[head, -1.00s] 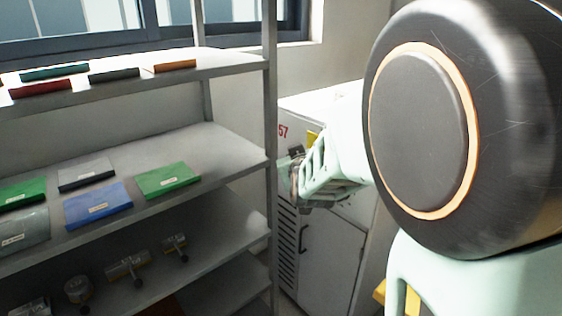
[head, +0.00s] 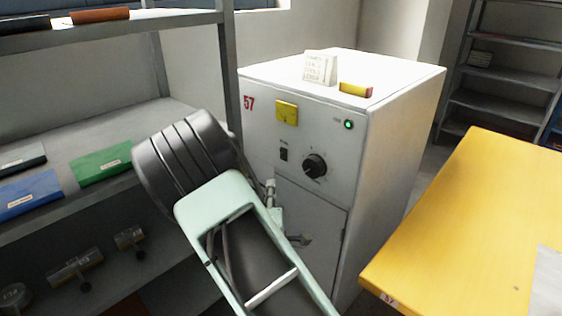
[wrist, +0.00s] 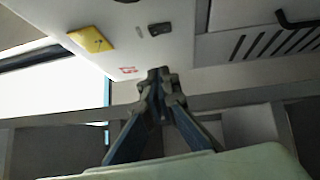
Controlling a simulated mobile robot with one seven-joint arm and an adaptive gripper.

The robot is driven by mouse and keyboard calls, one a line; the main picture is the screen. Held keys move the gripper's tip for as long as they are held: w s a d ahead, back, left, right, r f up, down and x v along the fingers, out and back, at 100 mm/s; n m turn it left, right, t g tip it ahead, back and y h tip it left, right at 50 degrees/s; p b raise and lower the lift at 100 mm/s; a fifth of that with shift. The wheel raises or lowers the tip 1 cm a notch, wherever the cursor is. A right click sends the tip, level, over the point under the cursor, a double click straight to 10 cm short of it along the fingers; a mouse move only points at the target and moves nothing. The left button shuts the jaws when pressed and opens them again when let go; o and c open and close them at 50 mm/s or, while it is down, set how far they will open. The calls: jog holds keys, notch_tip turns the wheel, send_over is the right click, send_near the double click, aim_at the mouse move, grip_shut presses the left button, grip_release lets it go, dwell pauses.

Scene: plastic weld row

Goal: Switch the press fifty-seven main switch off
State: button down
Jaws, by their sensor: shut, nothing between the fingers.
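The white press cabinet (head: 400,115) with a red 57 stands at the centre of the head view. Its front has a small black rocker switch (head: 284,154), a black rotary knob (head: 315,166) and a lit green lamp (head: 348,125). I cannot read their labels. The wrist view shows the rocker (wrist: 160,30) beyond the fingertips. My gripper (wrist: 158,72) is shut and empty, apart from the switch. In the head view my gripper (head: 270,190) is partly hidden by my arm, in front of the cabinet, below and left of the rocker.
A yellow plate (head: 287,112) is on the cabinet front. A grey shelf (head: 228,75) with binders stands close on the left, a yellow table (head: 455,205) on the right.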

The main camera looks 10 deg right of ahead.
jog(key=shift+f, duration=0.1)
dwell(0.3)
send_near(281, 152)
jog(key=w+a, duration=0.2)
jog(key=w, duration=0.1)
jog(key=w+d, duration=0.2)
jog(key=w, duration=0.1)
jog(key=shift+d+r, duration=0.3)
jog(key=shift+d, duration=0.1)
jog(key=shift+d+b, duration=0.15)
jog(key=shift+b, duration=0.2)
jog(key=shift+w+r, duration=0.1)
